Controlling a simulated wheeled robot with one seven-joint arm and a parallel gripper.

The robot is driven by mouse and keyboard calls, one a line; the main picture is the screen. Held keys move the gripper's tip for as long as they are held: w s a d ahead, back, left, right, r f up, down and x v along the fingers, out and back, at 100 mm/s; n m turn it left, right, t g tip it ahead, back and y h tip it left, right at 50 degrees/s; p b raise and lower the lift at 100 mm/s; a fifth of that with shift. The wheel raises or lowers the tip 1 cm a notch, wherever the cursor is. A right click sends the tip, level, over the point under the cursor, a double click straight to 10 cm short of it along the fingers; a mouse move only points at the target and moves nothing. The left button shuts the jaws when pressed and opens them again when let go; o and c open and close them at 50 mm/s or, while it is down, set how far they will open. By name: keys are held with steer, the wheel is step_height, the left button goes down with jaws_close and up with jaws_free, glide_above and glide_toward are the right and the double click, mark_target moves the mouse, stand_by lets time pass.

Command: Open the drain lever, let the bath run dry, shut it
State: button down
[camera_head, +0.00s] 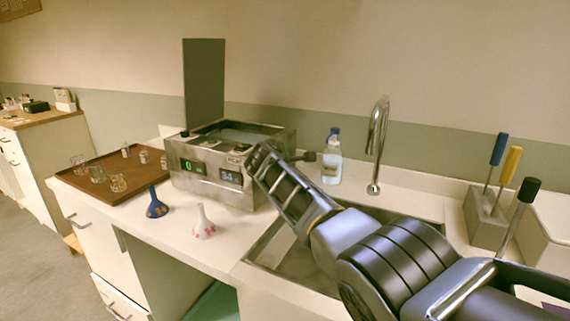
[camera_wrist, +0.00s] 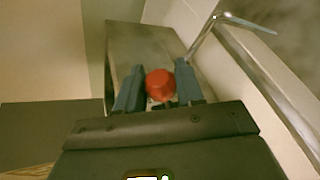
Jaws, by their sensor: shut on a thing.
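The steel bath (camera_head: 210,180) stands on the counter with its lid (camera_head: 204,80) raised. Its front carries a green display and a pale one, and a greyish surface shows inside; I cannot tell how deep any water is. My gripper (camera_head: 262,158) is at the bath's right end. In the wrist view the drain lever's red knob (camera_wrist: 159,86) sits between the two fingers of my gripper (camera_wrist: 158,80), which are shut on it. The bath's steel side (camera_wrist: 140,45) shows beyond. In the head view my gripper hides the lever, and its angle is unclear.
A sink (camera_head: 285,255) lies below my arm, with a tall tap (camera_head: 377,145) behind it. A clear bottle (camera_head: 332,165) stands behind my gripper. A brown tray (camera_head: 110,180) of glassware is at left.

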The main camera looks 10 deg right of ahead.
steer(key=c, duration=0.8)
jaws_free()
steer(key=shift+p+v, duration=0.5)
steer(key=shift+v, duration=0.4)
steer(key=v, duration=0.6)
